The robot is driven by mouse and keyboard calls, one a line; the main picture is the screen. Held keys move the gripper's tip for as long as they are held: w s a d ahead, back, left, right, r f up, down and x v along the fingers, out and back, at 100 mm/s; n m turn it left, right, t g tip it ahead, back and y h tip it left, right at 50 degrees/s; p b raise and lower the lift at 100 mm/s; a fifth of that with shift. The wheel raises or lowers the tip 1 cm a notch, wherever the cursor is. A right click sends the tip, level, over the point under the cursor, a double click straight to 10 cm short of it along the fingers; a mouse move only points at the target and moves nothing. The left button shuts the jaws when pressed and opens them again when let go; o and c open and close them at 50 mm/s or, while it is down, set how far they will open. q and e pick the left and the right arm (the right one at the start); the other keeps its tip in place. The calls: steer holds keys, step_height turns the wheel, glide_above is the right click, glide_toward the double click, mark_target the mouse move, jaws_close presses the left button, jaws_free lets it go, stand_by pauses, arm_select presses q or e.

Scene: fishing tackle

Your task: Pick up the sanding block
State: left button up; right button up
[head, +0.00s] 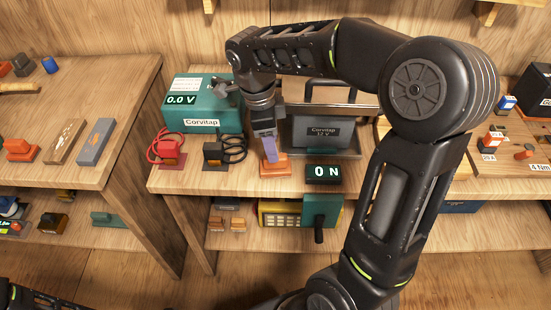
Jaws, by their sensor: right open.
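I cannot tell for certain which object is the sanding block. A grey-blue oblong block (96,142) and a brown block with dark markings (67,142) lie side by side on the left wooden table. My right gripper (268,151) points down over the middle bench, far to the right of these blocks. It is open. A purple-blue piece shows at its tips, just above a small orange pad (275,168); whether they touch is unclear. My left gripper is not in view; only part of that arm shows at the bottom left.
An orange tool (20,149) is on the left table.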

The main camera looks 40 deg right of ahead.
mark_target(282, 169)
steer(key=shift+s+d+f, duration=0.1)
steer(key=shift+d+f, duration=0.05)
steer(key=shift+f, duration=1.15)
steer(key=shift+s+d+f+p, duration=0.1)
steer(key=shift+d+f+p, duration=0.1)
steer(key=shift+f, duration=1.1)
steer(key=shift+d+f+p, duration=0.15)
steer(key=shift+f+p, duration=0.05)
steer(key=shift+f, duration=1.1)
steer(key=shift+c, duration=0.2)
jaws_close()
